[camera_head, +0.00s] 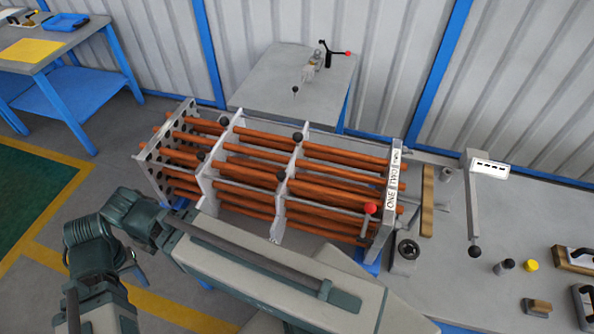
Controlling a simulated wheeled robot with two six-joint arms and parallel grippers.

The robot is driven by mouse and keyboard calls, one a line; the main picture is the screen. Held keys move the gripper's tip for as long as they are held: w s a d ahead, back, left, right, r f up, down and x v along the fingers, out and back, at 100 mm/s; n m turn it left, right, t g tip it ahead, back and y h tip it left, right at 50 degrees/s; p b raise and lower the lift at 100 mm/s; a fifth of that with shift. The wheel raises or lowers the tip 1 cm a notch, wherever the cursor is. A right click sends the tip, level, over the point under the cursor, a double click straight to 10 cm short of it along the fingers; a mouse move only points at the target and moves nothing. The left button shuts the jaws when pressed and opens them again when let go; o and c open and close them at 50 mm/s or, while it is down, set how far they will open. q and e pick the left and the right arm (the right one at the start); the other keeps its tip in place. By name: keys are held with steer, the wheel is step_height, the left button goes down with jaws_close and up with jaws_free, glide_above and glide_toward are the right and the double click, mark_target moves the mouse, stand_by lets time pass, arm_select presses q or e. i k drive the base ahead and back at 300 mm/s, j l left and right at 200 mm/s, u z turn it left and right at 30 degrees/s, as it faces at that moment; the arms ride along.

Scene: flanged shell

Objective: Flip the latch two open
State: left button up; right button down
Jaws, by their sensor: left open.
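A flanged shell rack (233,170) of orange tubes between pale plates stands on the bench in the middle of the head view. Its right end plate carries a white label strip (392,182) that reads ONE and TWO. A lever with a red knob (370,208) sits by the lower part of this strip; I cannot tell which latch it belongs to. Several dark knobs show on the rack. My left arm (265,272) crosses the foreground in front of the rack, apart from the label strip as seen here. Its jaws are open, but the fingertips are hard to make out. My right gripper is not in view.
The grey bench (460,300) extends right. It carries a wooden bar (427,200), a tall post with a sign (490,169), a yellow cap (531,265) and wooden-based blocks. A small table (265,90) stands behind the rack. A blue-framed table (75,105) stands back left.

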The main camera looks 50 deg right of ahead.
mark_target(281, 176)
steer(key=k+z, duration=0.2)
steer(key=z, duration=0.2)
steer(key=k+l+z, duration=0.1)
steer(key=z, duration=0.25)
steer(key=k+l+z, duration=0.15)
steer(key=z, duration=0.25)
steer(key=k, duration=0.05)
